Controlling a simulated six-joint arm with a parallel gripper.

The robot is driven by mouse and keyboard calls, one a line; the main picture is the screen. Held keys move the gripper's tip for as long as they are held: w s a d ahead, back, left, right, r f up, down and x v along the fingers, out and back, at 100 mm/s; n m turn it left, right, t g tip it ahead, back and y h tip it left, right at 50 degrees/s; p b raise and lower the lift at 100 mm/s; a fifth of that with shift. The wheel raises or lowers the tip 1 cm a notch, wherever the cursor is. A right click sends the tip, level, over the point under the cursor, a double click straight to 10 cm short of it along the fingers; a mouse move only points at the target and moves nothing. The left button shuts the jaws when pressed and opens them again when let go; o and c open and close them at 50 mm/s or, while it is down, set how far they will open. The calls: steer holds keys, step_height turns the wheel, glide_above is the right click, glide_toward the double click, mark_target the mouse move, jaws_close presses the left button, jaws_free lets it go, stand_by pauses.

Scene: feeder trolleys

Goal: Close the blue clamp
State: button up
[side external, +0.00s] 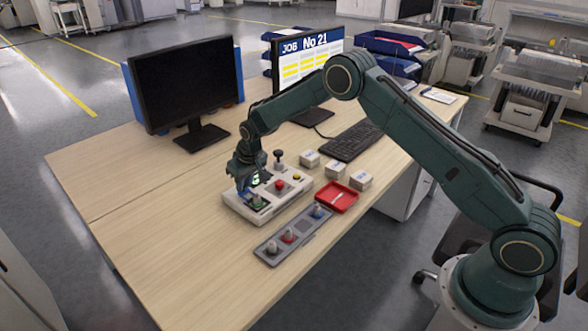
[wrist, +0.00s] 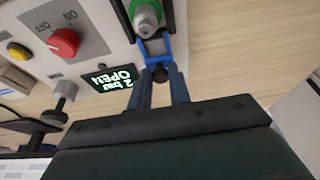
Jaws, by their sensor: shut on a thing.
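The blue clamp (wrist: 153,50) is at the edge of the light control box (wrist: 90,28) in the wrist view. It stands around or beside a green and grey fitting (wrist: 146,18); I cannot tell which. A black knob (wrist: 159,74) sits at the clamp's near end. My gripper (wrist: 159,80) is shut on this knob, one finger on each side. A small display (wrist: 112,79) beside it reads "2 bar OPEN". In the side view my gripper (side external: 243,188) is down at the left end of the control box (side external: 238,211) and hides most of the clamp.
The box carries a red ON/OFF knob (wrist: 64,42), a yellow button (wrist: 18,51) and a black-topped plunger (side external: 278,158). A grey tray (side external: 302,240) with several fittings, a red tray (side external: 337,197) and small white boxes (side external: 334,169) stand nearby.

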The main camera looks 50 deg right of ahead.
mark_target(249, 198)
steer(key=shift+s, duration=1.6)
steer(key=o, duration=0.7)
steer(key=shift+r, duration=0.1)
